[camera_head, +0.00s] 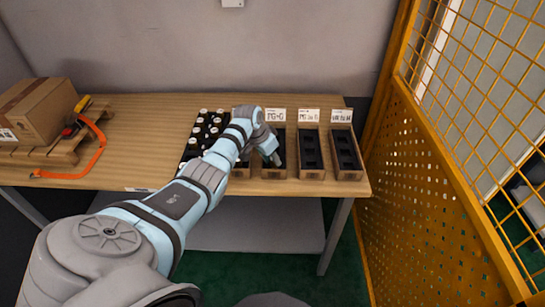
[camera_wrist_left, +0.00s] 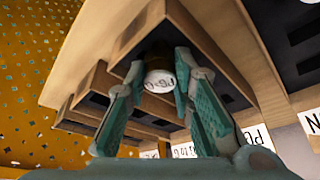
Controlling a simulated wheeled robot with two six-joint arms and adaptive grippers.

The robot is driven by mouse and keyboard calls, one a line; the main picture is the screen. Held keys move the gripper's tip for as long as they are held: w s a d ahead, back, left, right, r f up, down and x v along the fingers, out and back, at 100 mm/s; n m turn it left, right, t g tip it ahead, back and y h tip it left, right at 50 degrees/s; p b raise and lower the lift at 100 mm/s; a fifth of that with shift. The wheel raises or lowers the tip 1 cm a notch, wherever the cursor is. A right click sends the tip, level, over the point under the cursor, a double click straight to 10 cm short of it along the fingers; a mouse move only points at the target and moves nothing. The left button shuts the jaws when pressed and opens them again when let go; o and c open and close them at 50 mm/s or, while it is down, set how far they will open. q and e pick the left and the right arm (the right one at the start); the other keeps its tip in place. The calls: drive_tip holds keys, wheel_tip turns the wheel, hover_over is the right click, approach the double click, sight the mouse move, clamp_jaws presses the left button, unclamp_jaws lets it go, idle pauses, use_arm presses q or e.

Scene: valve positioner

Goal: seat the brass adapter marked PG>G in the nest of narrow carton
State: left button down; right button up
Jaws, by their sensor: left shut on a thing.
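The adapter (camera_wrist_left: 160,79) shows in the left wrist view as a round white face with dark lettering, partly legible as PG>G. No brass colour shows. My left gripper (camera_wrist_left: 158,88) is shut on it, one finger on each side. In the head view my left gripper (camera_head: 272,156) is at a narrow carton (camera_head: 273,174) under the PG>G label; the adapter is hidden there. Other narrow cartons with dark inserts, one (camera_head: 311,173) and another (camera_head: 348,174), stand to the right. I cannot tell whether the adapter touches a nest. My right gripper is not in view.
A black rack (camera_head: 190,148) with several white-topped pieces stands left of the cartons, partly behind my arm. A brown box (camera_head: 38,110) on a pallet and an orange strap (camera_head: 90,160) lie at the left. A yellow mesh fence (camera_head: 420,170) borders the table's right side.

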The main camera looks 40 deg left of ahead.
use_arm(q)
drive_tip(key=shift+f, duration=0.2)
drive_tip(key=c, duration=1.3)
unclamp_jaws()
